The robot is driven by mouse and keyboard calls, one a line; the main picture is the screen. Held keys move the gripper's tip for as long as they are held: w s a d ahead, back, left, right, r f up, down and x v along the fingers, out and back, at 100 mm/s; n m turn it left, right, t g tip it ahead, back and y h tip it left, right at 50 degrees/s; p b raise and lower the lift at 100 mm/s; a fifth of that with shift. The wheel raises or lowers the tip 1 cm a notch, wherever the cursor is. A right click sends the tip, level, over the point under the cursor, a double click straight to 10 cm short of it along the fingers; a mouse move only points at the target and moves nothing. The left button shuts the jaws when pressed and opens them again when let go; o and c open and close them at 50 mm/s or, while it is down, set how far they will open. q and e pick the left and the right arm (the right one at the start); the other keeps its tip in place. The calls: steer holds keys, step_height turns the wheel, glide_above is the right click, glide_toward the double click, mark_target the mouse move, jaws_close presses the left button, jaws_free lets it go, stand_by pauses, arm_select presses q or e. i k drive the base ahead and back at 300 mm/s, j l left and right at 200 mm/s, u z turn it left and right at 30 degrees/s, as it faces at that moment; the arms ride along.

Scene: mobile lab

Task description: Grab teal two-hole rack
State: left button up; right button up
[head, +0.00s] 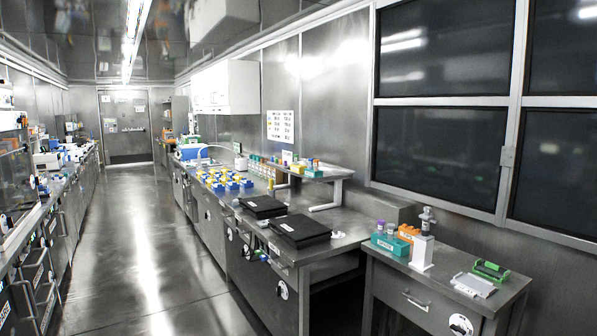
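A teal rack (390,243) with a white label on its front stands on the low bench (455,272) at the right of the head view. Purple-capped tubes (381,227) rise at it; the holes themselves are too small to make out. An orange rack (408,232) is close behind it to the right. Neither of my grippers shows in the head view.
A white device with a metal top (423,248) stands right of the teal rack. A grey-white tray (473,285) and a green item (491,270) lie further right. Two black cases (300,230) sit on the longer bench. The aisle floor (150,240) is clear.

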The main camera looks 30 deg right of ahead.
mark_target(308, 173)
steer(key=z, duration=0.3)
steer(key=i+l+z, duration=0.15)
steer(key=i, duration=0.9)
steer(key=i+j+u, duration=0.1)
steer(key=i+u, duration=0.25)
steer(key=i, duration=0.65)
steer(key=i+l+u, duration=0.2)
steer(key=i+u, duration=0.15)
steer(key=i, duration=0.65)
steer(key=i+j+u, duration=0.1)
steer(key=i+u, duration=0.15)
steer(key=i, duration=0.45)
steer(key=i+u, duration=0.25)
steer(key=i, duration=0.45)
steer(key=i+l+u, duration=0.25)
steer(key=i, duration=0.4)
steer(key=i+j+z, duration=0.1)
steer(key=i+z, duration=0.25)
steer(key=i+j+z, duration=0.15)
steer(key=z, duration=0.25)
steer(key=i+j+z, duration=0.35)
steer(key=z, duration=2.25)
steer(key=i+j, duration=0.05)
